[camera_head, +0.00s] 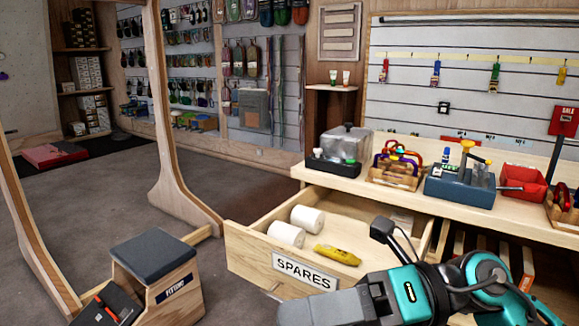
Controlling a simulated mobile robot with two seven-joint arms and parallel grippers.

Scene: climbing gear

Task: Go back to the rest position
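My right arm (408,292), teal and black, comes in at the lower right in front of the open drawer. A grey part at its left end (325,309) runs off the bottom edge. I cannot make out fingertips or whether this gripper is open or shut. My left arm and gripper are not in view. The pale wooden drawer labelled SPARES (250,256) is pulled out. Two white rolls, a rear one (307,219) and a front one (286,234), and a yellow item (338,255) lie in it.
The workbench (342,180) holds a grey-lidded box (346,144), a wooden rack of carabiners (397,168), a blue tool block (460,187) and a red bin (521,181). A padded FITTING stool (152,256) and a wooden frame (180,195) stand left.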

